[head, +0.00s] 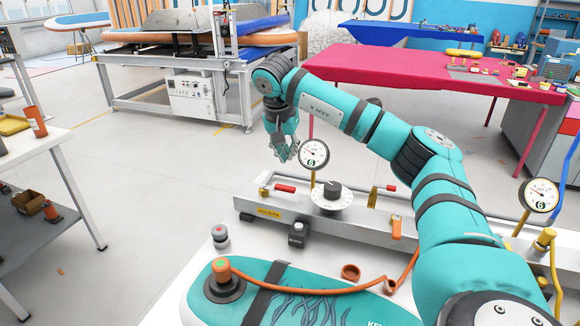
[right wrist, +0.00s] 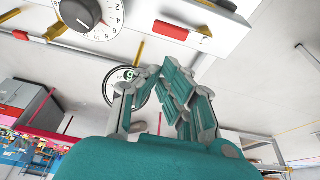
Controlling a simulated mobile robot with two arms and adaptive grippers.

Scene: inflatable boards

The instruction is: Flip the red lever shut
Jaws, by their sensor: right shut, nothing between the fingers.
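A small red lever (head: 285,188) lies flat on top of the grey metal rail unit, left of the white dial. In the right wrist view the red lever (right wrist: 171,31) shows near the top, beside a brass fitting. My right gripper (head: 285,153) hangs above and behind the lever, apart from it. Its teal-padded fingers (right wrist: 180,88) are shut with nothing between them. My left gripper is not in the head view.
A white dial with a dark knob (head: 332,196) and a round gauge (head: 314,154) stand just right of the lever. A black box (head: 297,234) sits in front of the rail. A teal inflatable board (head: 310,295) with an orange hose (head: 300,290) lies nearer.

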